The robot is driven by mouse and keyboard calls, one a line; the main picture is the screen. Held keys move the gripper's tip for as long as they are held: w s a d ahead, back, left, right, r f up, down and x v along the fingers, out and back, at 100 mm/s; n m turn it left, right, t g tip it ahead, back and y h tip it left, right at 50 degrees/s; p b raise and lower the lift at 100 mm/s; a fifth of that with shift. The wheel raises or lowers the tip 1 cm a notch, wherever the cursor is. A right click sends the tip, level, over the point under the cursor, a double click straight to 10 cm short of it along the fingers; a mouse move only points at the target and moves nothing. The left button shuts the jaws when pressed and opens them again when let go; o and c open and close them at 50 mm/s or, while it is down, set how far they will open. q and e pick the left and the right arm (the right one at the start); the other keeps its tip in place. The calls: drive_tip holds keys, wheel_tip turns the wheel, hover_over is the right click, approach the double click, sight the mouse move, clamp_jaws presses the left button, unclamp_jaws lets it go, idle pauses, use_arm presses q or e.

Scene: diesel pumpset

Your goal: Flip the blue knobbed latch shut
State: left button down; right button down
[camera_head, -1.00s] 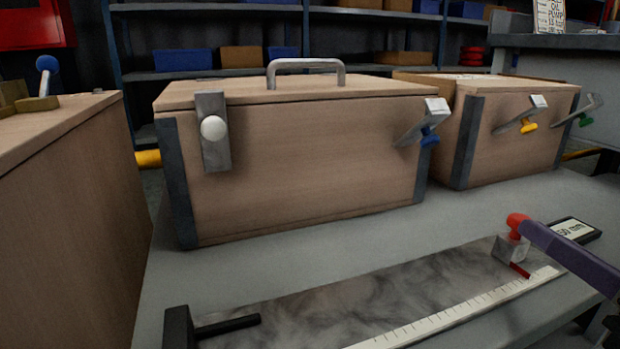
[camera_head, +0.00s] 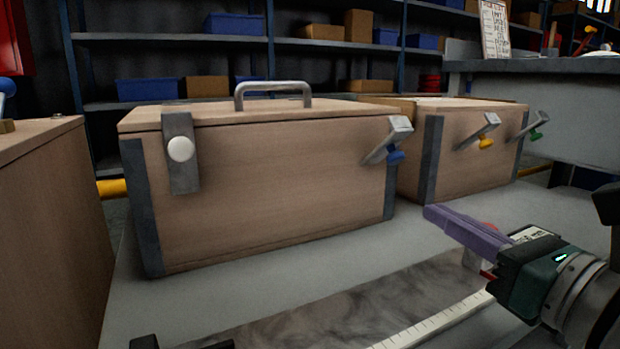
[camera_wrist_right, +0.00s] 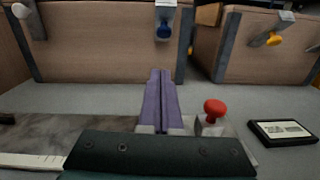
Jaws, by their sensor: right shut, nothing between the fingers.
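The blue knobbed latch (camera_head: 392,148) is at the right end of the front of a wooden box (camera_head: 275,180). Its metal flap sticks out from the box at a slant, with the blue knob at its lower side. In the right wrist view the latch (camera_wrist_right: 164,24) is ahead, beyond the fingertips. My right gripper (camera_head: 432,211) has purple fingers, closed together and empty, in front of the box and below and right of the latch, apart from it. It also shows in the right wrist view (camera_wrist_right: 160,74). My left gripper is not in view.
A white-knobbed latch (camera_head: 181,150) lies flat on the same box. A second box (camera_head: 470,165) has slanted yellow (camera_head: 484,138) and green (camera_head: 537,130) knobbed latches. A red-knobbed slider (camera_wrist_right: 213,112) on the ruled plate and a dark gauge (camera_wrist_right: 283,132) sit near my right gripper.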

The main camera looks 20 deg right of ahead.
sight(386, 150)
drive_tip(key=w+b, duration=0.1)
drive_tip(key=w, duration=0.3)
drive_tip(key=shift+w+r, duration=1.35)
drive_tip(key=shift+r, duration=0.2)
